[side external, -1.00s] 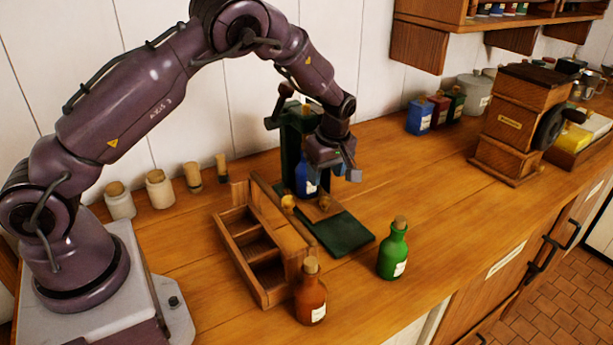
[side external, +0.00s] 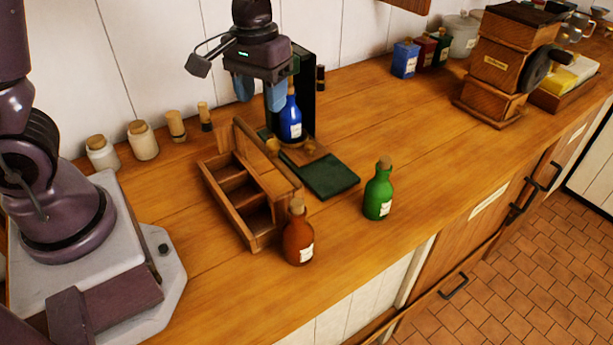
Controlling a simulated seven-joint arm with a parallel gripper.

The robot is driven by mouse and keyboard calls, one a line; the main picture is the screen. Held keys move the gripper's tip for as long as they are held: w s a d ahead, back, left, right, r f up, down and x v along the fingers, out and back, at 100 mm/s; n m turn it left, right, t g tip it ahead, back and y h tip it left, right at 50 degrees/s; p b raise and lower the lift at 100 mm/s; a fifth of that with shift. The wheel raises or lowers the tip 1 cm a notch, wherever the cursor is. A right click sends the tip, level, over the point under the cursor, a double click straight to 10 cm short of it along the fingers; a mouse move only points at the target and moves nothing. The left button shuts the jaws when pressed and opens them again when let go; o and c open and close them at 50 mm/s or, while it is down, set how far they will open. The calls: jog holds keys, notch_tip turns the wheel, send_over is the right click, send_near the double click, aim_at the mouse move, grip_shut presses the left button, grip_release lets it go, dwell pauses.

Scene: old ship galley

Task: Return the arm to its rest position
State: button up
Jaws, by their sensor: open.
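My gripper (side external: 262,90) hangs above the counter with its blue-grey fingers spread and nothing between them. It is above and slightly left of a blue corked bottle (side external: 290,121), apart from it. The blue bottle stands upright on a small wooden platform in front of a dark green upright stand (side external: 307,88), which my gripper partly hides. My arm's upper links run out of the top of the picture.
A wooden compartment rack (side external: 231,205) stands left of a dark green mat (side external: 330,177). An orange-brown bottle (side external: 298,240) and a green bottle (side external: 379,192) stand in front. Corked jars (side external: 142,141) line the wall. A wooden grinder (side external: 500,65) stands right. The counter's middle right is clear.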

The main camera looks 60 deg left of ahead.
jog(key=s+d+r+m+t, duration=0.2)
jog(key=s+r+m+t, duration=0.2)
jog(key=s+r, duration=0.7)
jog(key=shift+s+d+r+m+t, duration=0.2)
jog(key=shift+s+m+t, duration=0.2)
jog(key=shift+s+t, duration=0.5)
